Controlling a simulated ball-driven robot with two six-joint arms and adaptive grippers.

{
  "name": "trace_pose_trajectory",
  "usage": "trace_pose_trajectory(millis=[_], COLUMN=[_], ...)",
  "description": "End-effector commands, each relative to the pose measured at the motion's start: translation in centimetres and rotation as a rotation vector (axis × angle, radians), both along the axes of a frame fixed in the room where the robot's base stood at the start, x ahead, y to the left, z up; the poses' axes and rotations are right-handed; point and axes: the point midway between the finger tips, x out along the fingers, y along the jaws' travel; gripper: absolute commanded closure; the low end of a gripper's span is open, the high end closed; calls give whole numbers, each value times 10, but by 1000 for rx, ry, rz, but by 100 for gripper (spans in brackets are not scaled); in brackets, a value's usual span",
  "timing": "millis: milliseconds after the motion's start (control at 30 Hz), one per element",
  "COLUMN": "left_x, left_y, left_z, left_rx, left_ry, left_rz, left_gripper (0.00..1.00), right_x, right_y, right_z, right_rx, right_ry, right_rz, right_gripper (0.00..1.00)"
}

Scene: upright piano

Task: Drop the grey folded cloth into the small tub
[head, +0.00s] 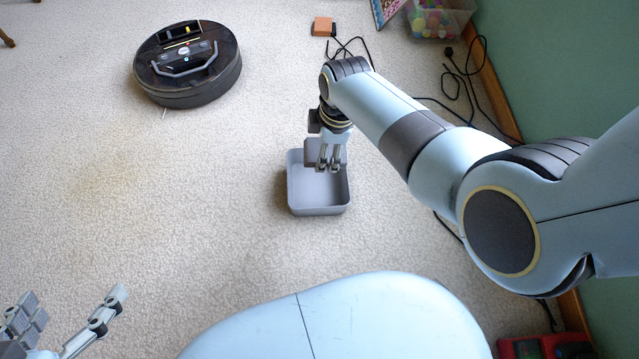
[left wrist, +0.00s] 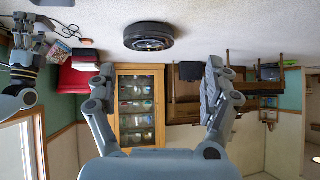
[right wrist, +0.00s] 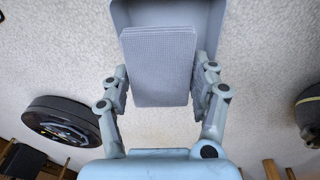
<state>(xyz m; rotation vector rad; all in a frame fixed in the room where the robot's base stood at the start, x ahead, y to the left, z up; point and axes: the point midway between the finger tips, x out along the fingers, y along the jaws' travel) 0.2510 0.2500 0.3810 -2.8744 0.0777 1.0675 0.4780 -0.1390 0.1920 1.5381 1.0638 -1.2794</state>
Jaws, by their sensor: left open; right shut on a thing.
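The grey folded cloth (right wrist: 160,70) is a flat, textured rectangle between the fingers of my right gripper (right wrist: 160,95) in the right wrist view. In the head view the right gripper (head: 330,165) is at the far part of the small grey tub (head: 320,210), with the cloth (head: 313,150) at its fingers. The tub's wall (right wrist: 120,14) shows behind the cloth in the right wrist view. I cannot tell how far the cloth is above the tub floor. My left gripper (head: 75,325) is open and empty at the lower left; its spread fingers also show in the left wrist view (left wrist: 160,95).
A round black robot vacuum (head: 188,65) sits on the carpet at the upper left. A clear bin of coloured balls (head: 438,18), an orange block (head: 323,26) and black cables (head: 465,75) lie near the green wall. The carpet left of the tub is clear.

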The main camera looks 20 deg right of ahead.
Motion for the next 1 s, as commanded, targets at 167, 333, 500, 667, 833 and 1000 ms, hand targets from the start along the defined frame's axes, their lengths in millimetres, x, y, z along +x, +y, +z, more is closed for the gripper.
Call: trace_pose_trajectory(millis=[167, 333, 500, 667, 833, 1000], left_x=[-3, 21, 41, 56, 69, 76], left_y=[-3, -5, -8, -10, -13, -15], left_z=[-4, 19, 40, 62, 85, 102], left_rx=[-4, -4, -5, -5, -6, -8], left_ry=[-132, -253, -373, -486, -600, -683], left_rz=[-13, -24, -38, -51, -64, -74], left_gripper=[16, 16, 16, 16, 16, 16], right_x=[-2, -1, -1, -1, -1, -1], right_y=[0, 0, 0, 0, 0, 0], right_z=[-16, -20, -26, -31, -36, -40], right_rx=[0, 1, 1, 1, 1, 1], right_ry=[4, 2, 2, 2, 2, 2], right_rz=[-1, -1, -1, -1, -1, -1], right_gripper=[70, 70, 70, 70, 70, 70])
